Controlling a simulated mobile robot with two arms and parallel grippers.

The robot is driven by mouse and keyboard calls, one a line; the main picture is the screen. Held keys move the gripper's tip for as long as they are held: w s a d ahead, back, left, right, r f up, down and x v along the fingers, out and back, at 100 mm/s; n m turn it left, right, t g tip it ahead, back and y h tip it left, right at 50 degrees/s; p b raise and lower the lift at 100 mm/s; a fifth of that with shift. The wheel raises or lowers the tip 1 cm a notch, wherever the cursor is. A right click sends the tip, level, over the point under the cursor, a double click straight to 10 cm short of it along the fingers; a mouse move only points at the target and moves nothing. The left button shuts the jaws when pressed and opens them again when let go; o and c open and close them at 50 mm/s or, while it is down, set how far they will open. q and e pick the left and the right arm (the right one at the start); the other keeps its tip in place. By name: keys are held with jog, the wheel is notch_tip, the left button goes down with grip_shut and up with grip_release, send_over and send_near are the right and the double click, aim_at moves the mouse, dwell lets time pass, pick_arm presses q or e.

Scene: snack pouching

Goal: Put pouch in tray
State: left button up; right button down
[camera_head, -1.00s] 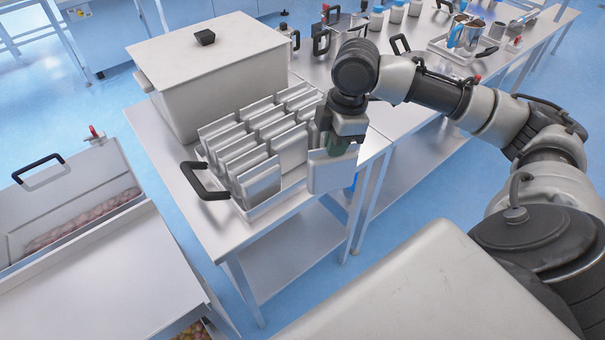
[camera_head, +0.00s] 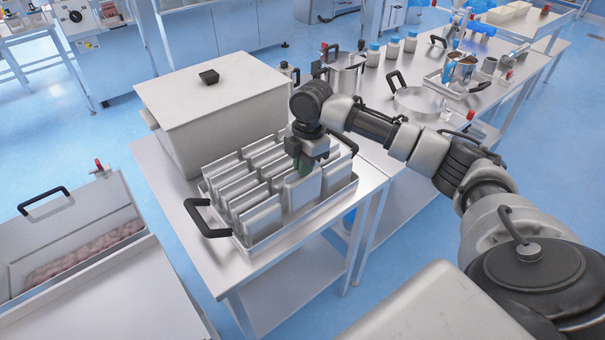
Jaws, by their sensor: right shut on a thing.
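The tray (camera_head: 262,246) is a metal rack with black handles on the steel table, and several silver pouches (camera_head: 238,183) stand upright in rows in it. My right gripper (camera_head: 303,170) is over the front right part of the tray, pointing down. It is shut on a silver pouch (camera_head: 302,192), which hangs upright beside the standing pouches. The pouch's lower edge is at the tray's front row; I cannot tell whether it touches the tray floor. My left gripper is not in view.
A large lidded steel box (camera_head: 215,105) stands directly behind the tray. Pots, blue-capped bottles (camera_head: 373,54) and a second tray stand on the bench at the back right. An open bin (camera_head: 70,235) is at the left.

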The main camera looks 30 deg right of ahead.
aim_at(303, 179)
notch_tip(303, 179, down, 4)
jog(key=shift+w+a+r+p, duration=0.1)
jog(key=shift+r+p, duration=0.05)
jog(key=shift+p, duration=0.5)
jog(key=shift+f, duration=0.45)
jog(key=c, duration=1.3)
grip_release()
notch_tip(303, 179, up, 12)
jog(key=d+b, duration=0.1)
jog(key=b, duration=0.2)
jog(key=shift+d, duration=0.25)
jog(key=shift+w, duration=0.1)
